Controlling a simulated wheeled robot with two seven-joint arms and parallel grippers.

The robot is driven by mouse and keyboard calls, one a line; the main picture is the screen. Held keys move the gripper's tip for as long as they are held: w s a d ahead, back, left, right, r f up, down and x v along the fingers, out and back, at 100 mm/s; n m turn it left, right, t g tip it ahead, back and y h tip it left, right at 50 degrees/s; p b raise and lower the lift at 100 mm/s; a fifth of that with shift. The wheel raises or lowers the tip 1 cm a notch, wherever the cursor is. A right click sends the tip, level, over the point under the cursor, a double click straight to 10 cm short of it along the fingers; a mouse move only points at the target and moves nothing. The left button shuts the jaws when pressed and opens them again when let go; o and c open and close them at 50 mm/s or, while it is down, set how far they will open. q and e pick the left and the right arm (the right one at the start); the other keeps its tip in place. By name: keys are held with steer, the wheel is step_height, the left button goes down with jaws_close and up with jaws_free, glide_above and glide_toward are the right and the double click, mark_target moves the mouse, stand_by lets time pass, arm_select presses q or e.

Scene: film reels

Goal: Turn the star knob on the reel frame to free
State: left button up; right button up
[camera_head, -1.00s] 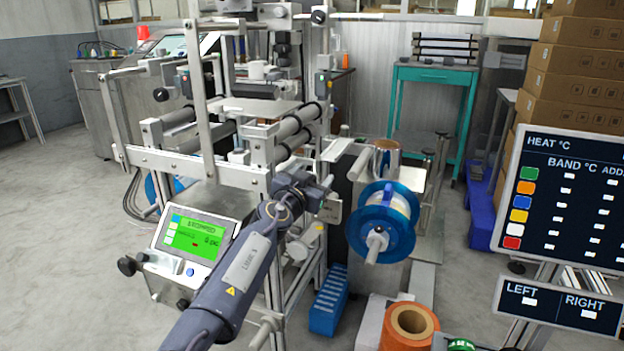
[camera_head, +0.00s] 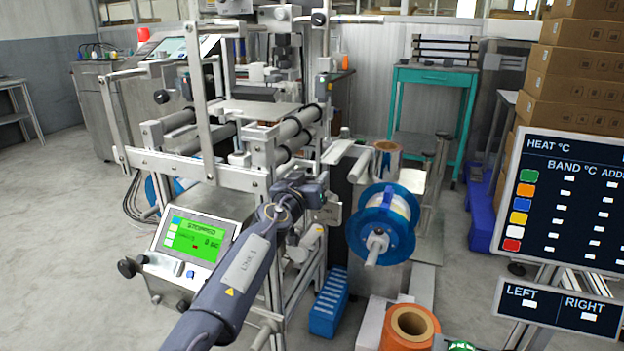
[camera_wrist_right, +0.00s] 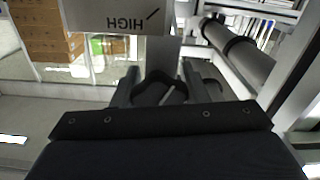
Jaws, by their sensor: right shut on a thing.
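My right gripper (camera_head: 328,204) is at the right side of the metal reel frame (camera_head: 195,166), reached by my dark grey arm. In the right wrist view, its two fingers (camera_wrist_right: 160,88) stand on either side of a dark star knob (camera_wrist_right: 150,88) and are shut on it. A pale line shows on the knob. A light plate (camera_wrist_right: 115,18) beside the knob carries the word HIGH, upside down, and a tick mark. In the head view the knob is hidden by my gripper. My left gripper is not in view.
A blue-flanged reel (camera_head: 355,228) sits on a spindle right of my gripper. A control screen (camera_head: 195,238) reading STOPPED is below left. A blue bin (camera_head: 328,302) and an orange roll (camera_head: 408,335) are low down. A dark display board (camera_head: 565,200) stands at right.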

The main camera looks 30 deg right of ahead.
steer(key=o, duration=1)
steer(key=p+v, duration=0.1)
steer(key=v, duration=0.7)
steer(key=shift+d+p, duration=0.1)
steer(key=shift+p, duration=0.25)
steer(key=shift+f, duration=0.1)
